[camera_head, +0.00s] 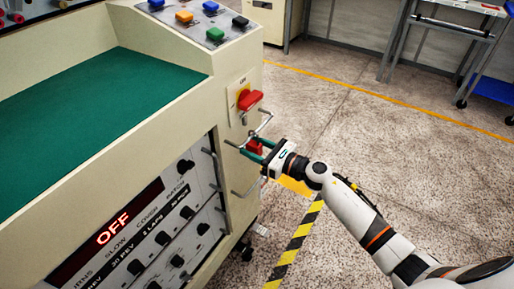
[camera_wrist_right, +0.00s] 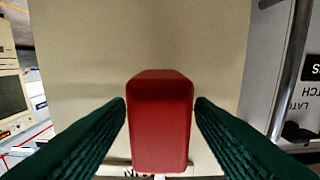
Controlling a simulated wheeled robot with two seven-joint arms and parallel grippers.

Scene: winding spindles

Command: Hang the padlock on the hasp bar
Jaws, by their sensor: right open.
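The red padlock (camera_head: 254,146) is at the side of the cream machine, below the red switch handle. Its red body (camera_wrist_right: 160,120) stands between the two green fingers in the right wrist view, with a narrow gap at each side. My right gripper (camera_head: 252,151) is open around it. A thin metal bar (camera_head: 265,123) sticks out just above the padlock, below the switch; it looks like the hasp bar. The padlock's shackle is not clear, and I cannot tell whether it is around the bar. My left gripper is not in view.
The red switch handle (camera_head: 249,99) sits on a yellow plate above the padlock. The control panel (camera_head: 150,235) reads OFF. Open floor (camera_head: 350,130) lies to the right.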

